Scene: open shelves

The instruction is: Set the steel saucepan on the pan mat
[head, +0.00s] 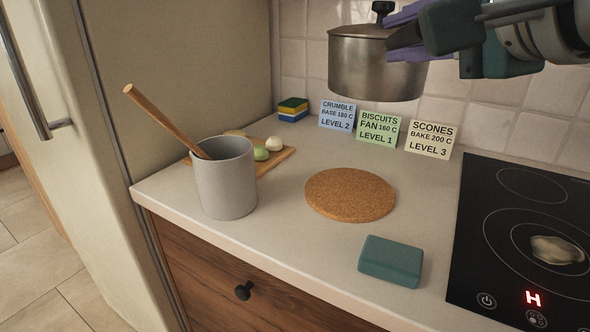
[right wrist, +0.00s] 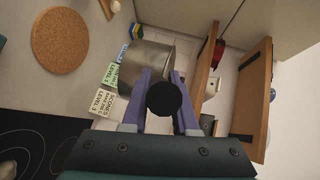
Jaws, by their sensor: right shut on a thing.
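The steel saucepan (head: 365,68), with a lid and black knob, hangs in the air at the upper middle of the head view. It is roughly level, above and behind the mat. My right gripper (head: 398,38) is shut on it from the right, its purple fingers hiding the grip point. In the right wrist view the saucepan (right wrist: 148,58) is beyond the fingers (right wrist: 160,105), with a dark round part between them. The round cork pan mat (head: 350,194) lies bare on the counter, and also shows in the right wrist view (right wrist: 73,40). My left gripper is not in view.
A grey crock (head: 226,180) with a wooden spoon stands left of the mat. A teal block (head: 390,261) lies in front. The black hob (head: 500,240) is at right. Recipe cards (head: 380,127) stand behind the mat. A wooden board (head: 270,162) and sponges (head: 293,108) are back left.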

